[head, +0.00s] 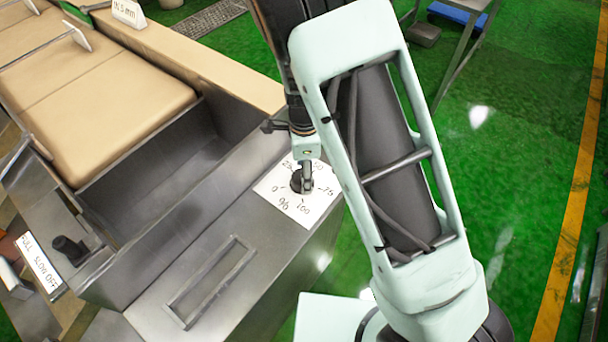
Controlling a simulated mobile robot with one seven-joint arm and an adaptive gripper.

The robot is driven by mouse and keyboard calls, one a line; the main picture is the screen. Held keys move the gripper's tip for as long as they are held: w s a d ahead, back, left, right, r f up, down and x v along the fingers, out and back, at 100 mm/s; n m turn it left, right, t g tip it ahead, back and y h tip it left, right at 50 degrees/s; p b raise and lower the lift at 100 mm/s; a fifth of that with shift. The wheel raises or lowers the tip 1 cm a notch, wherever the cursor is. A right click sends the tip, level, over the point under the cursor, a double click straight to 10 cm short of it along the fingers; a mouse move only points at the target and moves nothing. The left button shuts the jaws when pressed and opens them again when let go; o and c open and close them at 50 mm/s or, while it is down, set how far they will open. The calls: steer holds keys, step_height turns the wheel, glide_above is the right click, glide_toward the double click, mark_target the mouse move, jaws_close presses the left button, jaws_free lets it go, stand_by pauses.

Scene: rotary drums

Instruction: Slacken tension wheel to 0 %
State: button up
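The tension wheel is a small black knob (296,182) on a white scale card (284,205) marked 0, 25, 50, 75, 100 and %. The card lies on the grey metal top of the machine. The 0 is at the card's left, 100 at the lower right and 75 at the right. My gripper (307,186) points down at the knob and covers its right side. Its fingers overlap the knob in this view; whether they grip it is hidden. The knob's pointer cannot be made out, so its setting cannot be read.
A second black knob (69,248) sits at the lower left beside a sign reading FULL, SLOW, OFF (38,265). A metal handle frame (211,282) lies on the machine top below the card. Tan padded panels (112,115) fill the upper left. Green floor (520,130) is open at right.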

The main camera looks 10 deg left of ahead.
steer(key=shift+f, duration=1)
steer(key=c, duration=1.2)
steer(key=shift+o, duration=0.2)
